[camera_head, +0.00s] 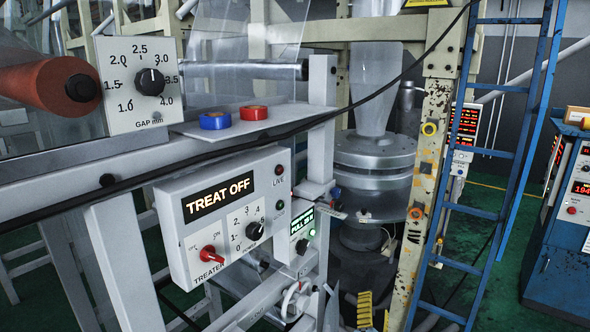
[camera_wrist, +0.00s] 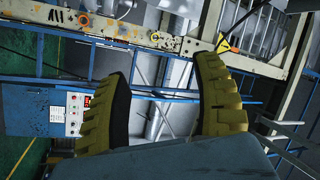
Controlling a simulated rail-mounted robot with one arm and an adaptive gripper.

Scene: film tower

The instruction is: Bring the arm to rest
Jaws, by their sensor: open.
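My gripper (camera_wrist: 163,72) shows in the wrist view as two yellow ribbed fingers with dark inner pads. The fingers stand well apart, with nothing held between them. The gripper is in the air. The blue ladder (camera_wrist: 150,94) and the pale frame show beyond the fingers, and I see no contact with them. The wrist picture is turned on its side.
The head view shows the treater box (camera_head: 222,220) reading "TREAT OFF", the gap dial panel (camera_head: 140,105), a red roller (camera_head: 45,85), and red (camera_head: 253,113) and blue (camera_head: 215,121) rings on a shelf. A blue ladder (camera_head: 478,160) and a blue cabinet (camera_head: 565,245) stand right.

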